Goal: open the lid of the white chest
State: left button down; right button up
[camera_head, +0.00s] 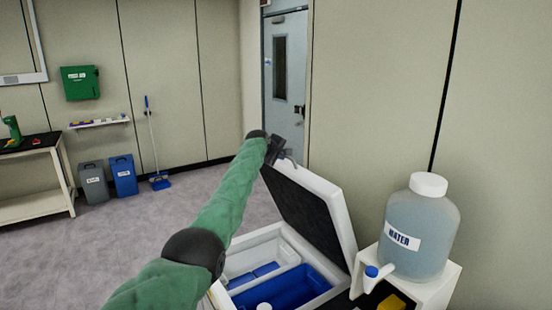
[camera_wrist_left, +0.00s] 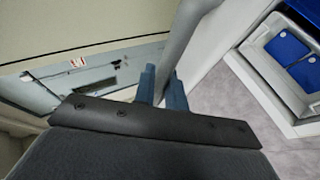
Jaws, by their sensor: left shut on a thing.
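The white chest (camera_head: 217,291) stands at the bottom centre of the head view. Its lid (camera_head: 345,225) is raised and tilted steeply, with a dark inner face and a white rim. Blue containers (camera_head: 285,287) show inside. My left gripper (camera_head: 280,152) is at the lid's upper left corner. In the left wrist view its blue-grey fingers (camera_wrist_left: 161,88) are shut on a pale grey part of the lid (camera_wrist_left: 190,45); I cannot tell whether this is rim or handle. The open chest (camera_wrist_left: 262,80) also shows there at the right. My right gripper is out of view.
A water jug (camera_head: 422,235) stands on a white stand (camera_head: 440,283) close to the lid's right. A yellow object (camera_head: 391,302) lies below it. Bins (camera_head: 123,176), a broom (camera_head: 150,135) and a workbench (camera_head: 35,170) are far left. The floor between is clear.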

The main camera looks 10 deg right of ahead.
pick_arm(q)
jog(key=shift+d, duration=0.1)
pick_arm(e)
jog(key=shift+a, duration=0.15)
pick_arm(q)
jog(key=c, duration=1.6)
grip_release()
jog(key=shift+o, duration=0.7)
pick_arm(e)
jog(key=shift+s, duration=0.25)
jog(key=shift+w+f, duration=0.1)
